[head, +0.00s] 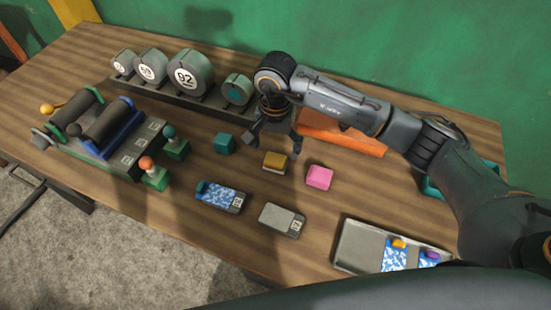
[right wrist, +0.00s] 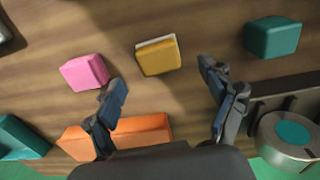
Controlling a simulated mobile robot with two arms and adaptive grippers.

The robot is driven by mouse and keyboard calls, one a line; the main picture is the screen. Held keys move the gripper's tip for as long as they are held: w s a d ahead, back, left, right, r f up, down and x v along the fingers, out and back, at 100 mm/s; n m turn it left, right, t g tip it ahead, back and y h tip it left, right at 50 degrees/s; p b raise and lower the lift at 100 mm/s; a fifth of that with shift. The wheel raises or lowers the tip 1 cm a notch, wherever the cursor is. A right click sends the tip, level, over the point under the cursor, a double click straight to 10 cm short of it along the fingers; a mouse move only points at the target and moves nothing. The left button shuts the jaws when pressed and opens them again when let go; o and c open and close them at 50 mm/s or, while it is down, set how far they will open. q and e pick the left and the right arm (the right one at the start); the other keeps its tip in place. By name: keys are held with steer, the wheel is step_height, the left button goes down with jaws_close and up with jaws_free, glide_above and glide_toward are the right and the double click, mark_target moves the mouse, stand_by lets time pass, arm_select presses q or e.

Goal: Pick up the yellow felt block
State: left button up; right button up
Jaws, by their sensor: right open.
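The yellow felt block (head: 275,162) lies on the wooden table (head: 190,235), between a teal block (head: 225,143) and a pink block (head: 319,177). It has a pale layer along one side. My right gripper (head: 275,143) is open and empty, above the table just behind the yellow block. In the right wrist view the yellow block (right wrist: 158,55) lies ahead of and between the two spread fingertips (right wrist: 163,78), not touching them. The pink block (right wrist: 84,72) is near one finger and the teal block (right wrist: 272,37) is beyond the other. My left gripper does not show.
An orange block (head: 340,135) lies behind the right forearm. A rack with round numbered discs (head: 187,76) stands at the back. A roller stand (head: 105,125) is at left.

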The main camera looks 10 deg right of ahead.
mark_target(275, 159)
step_height(275, 159, down, 4)
steer(key=shift+s+f+p, duration=0.15)
steer(key=shift+p, duration=0.95)
steer(key=shift+f, duration=0.4)
steer(key=c, duration=1.3)
steer(key=shift+r, duration=0.55)
steer(key=s+a+r+b, duration=0.1)
steer(key=s+r, duration=0.3)
steer(key=s+a+r+b, duration=0.1)
steer(key=s+r+b, duration=0.1)
steer(key=s+r, duration=0.2)
steer(key=s+a+r+b, duration=0.1)
steer(key=s+r+b, duration=0.1)
steer(key=s+r, duration=0.2)
steer(key=shift+s, duration=0.85)
